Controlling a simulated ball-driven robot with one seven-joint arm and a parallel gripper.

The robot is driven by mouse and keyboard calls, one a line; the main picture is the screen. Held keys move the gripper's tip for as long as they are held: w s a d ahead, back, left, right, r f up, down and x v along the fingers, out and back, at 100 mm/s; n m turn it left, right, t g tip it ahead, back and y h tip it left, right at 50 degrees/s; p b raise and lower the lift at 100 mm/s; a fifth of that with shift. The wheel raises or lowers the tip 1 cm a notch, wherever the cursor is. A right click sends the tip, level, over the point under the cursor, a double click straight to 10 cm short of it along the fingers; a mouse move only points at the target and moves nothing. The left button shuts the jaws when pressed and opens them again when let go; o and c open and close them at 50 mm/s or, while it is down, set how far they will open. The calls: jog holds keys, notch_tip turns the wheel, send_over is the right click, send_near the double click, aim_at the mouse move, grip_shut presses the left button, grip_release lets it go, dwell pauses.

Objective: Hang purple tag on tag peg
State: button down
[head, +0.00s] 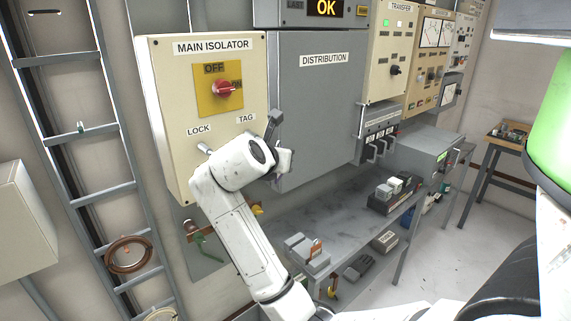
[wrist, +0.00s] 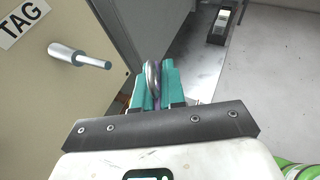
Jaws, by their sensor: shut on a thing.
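In the wrist view, my gripper (wrist: 155,82) is shut, its teal fingertips around a thin thing with a grey metal loop (wrist: 152,72) on top. A sliver of purple (wrist: 157,102) shows between the fingers, so this looks like the purple tag; most of it is hidden. The tag peg (wrist: 80,58) is a metal pin on the cream panel, left of the fingertips. The loop is apart from the peg. In the head view, my gripper (head: 284,160) is at the cabinet's right edge, below the TAG label (head: 246,119). The tag and its peg cannot be made out there.
The cream main isolator cabinet (head: 165,110) carries a red switch (head: 223,89) and a LOCK peg (head: 204,148). The grey distribution cabinet (head: 320,120) stands close on the right. A grey bench (head: 330,208) with small boxes lies below. A ladder (head: 80,130) stands at left.

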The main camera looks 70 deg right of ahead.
jog(key=w+d+b, duration=0.2)
jog(key=w+d, duration=0.1)
jog(key=w, duration=0.3)
jog(key=shift+d+f, duration=0.3)
dwell(0.5)
jog(key=shift+f, duration=0.15)
dwell(0.4)
dwell(0.4)
jog(key=c, duration=1.1)
grip_release()
